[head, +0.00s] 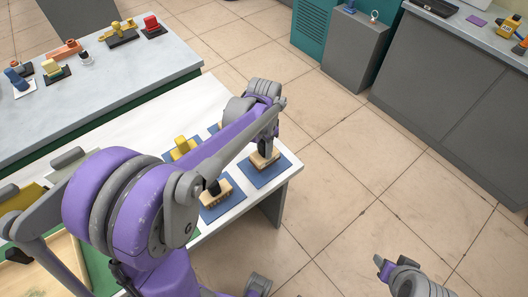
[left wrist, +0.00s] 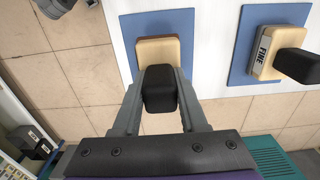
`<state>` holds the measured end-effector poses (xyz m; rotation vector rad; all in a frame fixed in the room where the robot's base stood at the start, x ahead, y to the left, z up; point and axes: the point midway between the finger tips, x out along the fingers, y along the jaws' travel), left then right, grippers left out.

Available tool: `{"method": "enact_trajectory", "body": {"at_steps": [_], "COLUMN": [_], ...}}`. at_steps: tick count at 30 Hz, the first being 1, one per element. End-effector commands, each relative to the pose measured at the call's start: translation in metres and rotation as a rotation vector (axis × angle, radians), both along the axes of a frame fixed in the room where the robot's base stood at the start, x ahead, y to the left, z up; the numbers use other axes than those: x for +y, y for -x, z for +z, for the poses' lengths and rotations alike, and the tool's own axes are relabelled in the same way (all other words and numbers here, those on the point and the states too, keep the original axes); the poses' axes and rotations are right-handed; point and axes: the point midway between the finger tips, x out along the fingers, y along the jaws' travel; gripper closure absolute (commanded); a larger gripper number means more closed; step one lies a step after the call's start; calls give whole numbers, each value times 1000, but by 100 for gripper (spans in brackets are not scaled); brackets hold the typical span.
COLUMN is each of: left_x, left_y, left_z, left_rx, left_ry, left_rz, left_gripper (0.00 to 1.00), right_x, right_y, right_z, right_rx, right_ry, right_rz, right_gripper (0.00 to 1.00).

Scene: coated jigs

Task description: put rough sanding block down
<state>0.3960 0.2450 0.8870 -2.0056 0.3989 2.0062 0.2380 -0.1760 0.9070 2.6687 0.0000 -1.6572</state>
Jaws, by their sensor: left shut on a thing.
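The rough sanding block is a pale wooden block (head: 265,160) with a dark knob. It is over a blue mat (head: 281,172) at the right end of the white table, and shows in the left wrist view (left wrist: 152,51). My left gripper (head: 267,148) is shut on its black knob (left wrist: 160,90). The block rests on the mat or is just above it; I cannot tell which. Its lettering is not visible. My right gripper (head: 384,267) is at the lower right of the head view, over the floor, far from the block.
A similar block marked FINE (left wrist: 264,52) sits on the neighbouring blue mat (left wrist: 240,65). A yellow object (head: 183,147) stands on another mat behind my left arm. A grey table (head: 110,75) at upper left carries several items.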

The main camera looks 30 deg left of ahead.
Motion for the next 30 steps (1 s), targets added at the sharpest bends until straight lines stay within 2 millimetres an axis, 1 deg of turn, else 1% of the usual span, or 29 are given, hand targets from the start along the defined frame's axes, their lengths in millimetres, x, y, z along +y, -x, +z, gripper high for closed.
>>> {"method": "enact_trajectory", "body": {"at_steps": [1, 3, 5, 13, 17, 18, 20, 21, 22, 23, 30], "left_x": [0, 0, 0, 0, 0, 0, 0, 0, 0, 0, 0], "left_y": [0, 0, 0, 0, 0, 0, 0, 0, 0, 0, 0], "left_z": [-9, -18, -24, -26, -30, -30, -29, -29, -29, -29, -29], "left_rx": [0, 0, 0, 0, 1, 0, 0, 0, 0, 0, 0], "left_ry": [0, 0, 0, 0, 0, 0, 0, 0, 0, 0, 0], "left_rz": [0, 0, 0, 0, 0, 0, 0, 0, 0, 0, 0], "left_gripper": [100, 100, 100, 100, 100, 54, 44, 36, 31, 28, 28], "right_x": [0, 0, 0, 0, 0, 0, 0, 0, 0, 0, 0], "right_y": [0, 1, 1, 1, 1, 2, 1, 1, 1, 1, 1], "right_z": [-1, -2, -3, -3, -6, -6, -5, -5, -5, -5, -5], "right_rx": [1, 1, 1, 1, 3, 3, 3, 3, 3, 3, 2], "right_ry": [0, 0, 0, 0, 0, 0, 0, 0, 0, 0, 0], "right_rz": [0, 0, 0, 0, 0, 0, 0, 0, 0, 0, 0], "right_gripper": [50, 50, 50, 50, 50, 50, 50, 50, 50, 50, 50]}}
